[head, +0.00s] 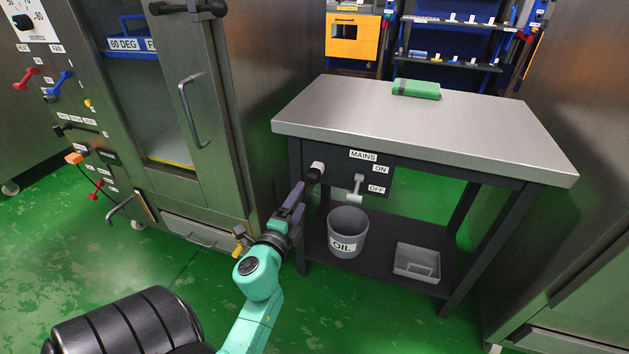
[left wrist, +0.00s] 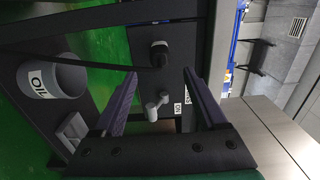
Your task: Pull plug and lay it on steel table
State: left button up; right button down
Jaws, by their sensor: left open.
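The plug (head: 316,170), dark with a pale end, sticks out of the dark panel under the steel table (head: 420,130). In the left wrist view the plug (left wrist: 160,55) shows dark, beyond and between the fingertips. My left gripper (head: 298,202) is open and empty, with purple fingers, just in front of and lower left of the plug. In the left wrist view the gripper (left wrist: 160,74) has its fingers apart, with no visible contact on the plug. My right gripper is not in view.
A pale MAINS lever (head: 356,188) sits right of the plug, its handle down by OFF. An OIL bucket (head: 348,232) and a small tray (head: 417,262) stand on the lower shelf. A green item (head: 416,89) lies at the tabletop's back; the rest is clear.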

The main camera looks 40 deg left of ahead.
aim_at(310, 181)
pick_arm(q)
jog(key=p+x, duration=0.1)
jog(key=x, duration=0.4)
jog(key=shift+r, duration=0.1)
jog(key=shift+x, duration=2)
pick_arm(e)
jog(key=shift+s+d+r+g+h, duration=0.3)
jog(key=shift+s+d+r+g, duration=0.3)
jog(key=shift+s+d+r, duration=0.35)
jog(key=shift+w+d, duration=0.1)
pick_arm(q)
grip_shut()
jog(key=shift+s, duration=0.15)
jog(key=shift+v, duration=2.9)
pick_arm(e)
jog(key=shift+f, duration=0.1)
